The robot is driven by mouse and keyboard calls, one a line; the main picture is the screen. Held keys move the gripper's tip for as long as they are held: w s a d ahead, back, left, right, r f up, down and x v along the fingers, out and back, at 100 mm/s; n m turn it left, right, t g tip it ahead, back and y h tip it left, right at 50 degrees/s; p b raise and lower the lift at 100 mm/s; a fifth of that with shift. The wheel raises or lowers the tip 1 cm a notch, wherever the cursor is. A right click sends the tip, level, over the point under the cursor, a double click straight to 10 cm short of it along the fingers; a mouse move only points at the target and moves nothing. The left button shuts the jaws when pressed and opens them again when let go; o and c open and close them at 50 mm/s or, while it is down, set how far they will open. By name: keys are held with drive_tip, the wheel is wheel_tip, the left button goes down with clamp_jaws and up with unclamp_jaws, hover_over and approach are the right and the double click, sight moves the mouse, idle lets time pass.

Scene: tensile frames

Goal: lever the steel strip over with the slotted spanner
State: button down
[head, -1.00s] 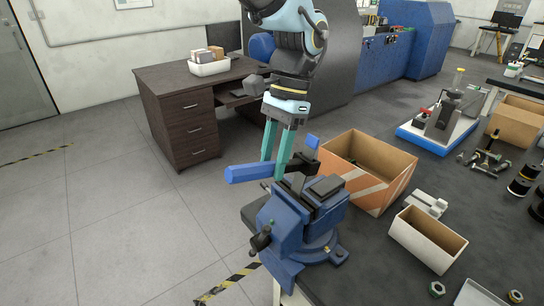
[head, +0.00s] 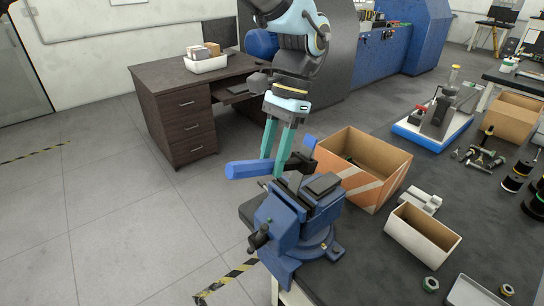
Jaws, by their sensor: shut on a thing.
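The slotted spanner has a blue handle (head: 248,169) lying nearly level above the vise, with a dark head (head: 302,163) at its right end. A small blue piece (head: 309,141) sticks up by the head. My gripper (head: 274,166), with teal fingers pointing down, is shut on the spanner's handle near the head. The blue bench vise (head: 290,222) stands below at the bench corner. A grey piece, perhaps the steel strip (head: 294,181), rises between its jaws to the spanner head. Its upper part is hidden, and I cannot tell its tilt or whether it sits in the slot.
An open cardboard box (head: 378,181) with striped tape stands close right of the vise. A cream bin (head: 422,238) and a grey block (head: 420,200) lie beyond on the dark bench (head: 370,255). Open floor (head: 130,220) lies to the left.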

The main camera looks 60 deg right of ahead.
drive_tip(key=shift+d, duration=0.15)
drive_tip(key=shift+s+d+r, duration=0.1)
drive_tip(key=shift+d+r, duration=0.05)
drive_tip(key=shift+d, duration=0.05)
drive_tip(key=shift+s+d+r+t+y, duration=0.15)
drive_tip(key=shift+d+y, duration=0.25)
drive_tip(key=shift+y, duration=0.05)
drive_tip(key=shift+s+d+r+t+y, duration=0.1)
drive_tip(key=shift+d+r+t+y, duration=0.05)
drive_tip(key=shift+d+y, duration=0.25)
idle(1.2)
drive_tip(key=shift+v, duration=1.75)
drive_tip(key=shift+s+a+r, duration=0.1)
drive_tip(key=shift+v, duration=1.75)
drive_tip(key=shift+s+r, duration=0.1)
drive_tip(key=shift+s, duration=0.05)
drive_tip(key=shift+v, duration=1.7)
